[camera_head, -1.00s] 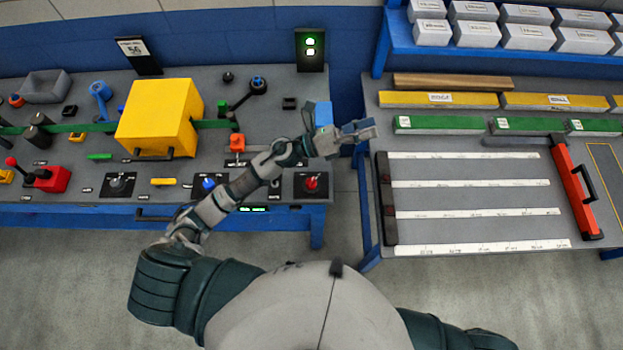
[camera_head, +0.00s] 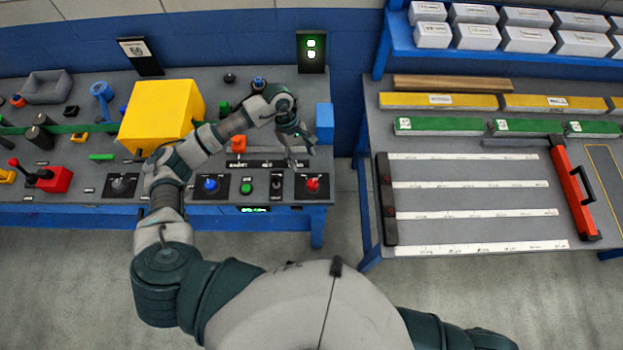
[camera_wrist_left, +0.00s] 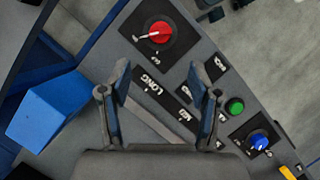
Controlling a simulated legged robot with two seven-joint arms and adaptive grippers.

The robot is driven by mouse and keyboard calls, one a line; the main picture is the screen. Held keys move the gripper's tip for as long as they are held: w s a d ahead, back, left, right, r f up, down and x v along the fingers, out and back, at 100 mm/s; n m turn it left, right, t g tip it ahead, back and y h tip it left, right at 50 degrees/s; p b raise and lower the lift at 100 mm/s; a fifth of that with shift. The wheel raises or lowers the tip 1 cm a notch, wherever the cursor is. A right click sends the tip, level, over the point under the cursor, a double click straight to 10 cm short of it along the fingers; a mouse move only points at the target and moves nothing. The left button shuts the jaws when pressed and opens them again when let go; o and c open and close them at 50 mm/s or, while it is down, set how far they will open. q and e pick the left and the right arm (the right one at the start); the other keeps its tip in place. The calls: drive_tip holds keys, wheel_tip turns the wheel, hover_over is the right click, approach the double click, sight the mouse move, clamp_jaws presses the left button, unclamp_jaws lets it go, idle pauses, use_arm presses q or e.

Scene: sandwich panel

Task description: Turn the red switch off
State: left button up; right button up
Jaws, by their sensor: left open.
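The red switch (camera_head: 313,184) is a red rotary knob on a dark square plate at the right front of the left bench. In the left wrist view the red switch (camera_wrist_left: 157,32) shows at the top, with a pale lever pointing to the left. My left gripper (camera_head: 299,154) hangs above the bench, a little behind the switch. In the wrist view its two fingers (camera_wrist_left: 160,78) are spread and empty, with the switch beyond their tips. They appear apart from the switch. My right gripper is not in view.
A green button (camera_head: 247,187) and a blue switch (camera_head: 210,185) sit left of the red switch. A blue block (camera_head: 324,122) stands behind it at the bench's right edge. A yellow box (camera_head: 157,115) stands to the left. A gap separates the right table (camera_head: 470,235).

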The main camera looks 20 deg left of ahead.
sight(311, 181)
use_arm(q)
drive_tip(key=p+x, duration=0.1)
drive_tip(key=x, duration=1)
drive_tip(key=shift+f, duration=0.15)
drive_tip(key=c, duration=1.1)
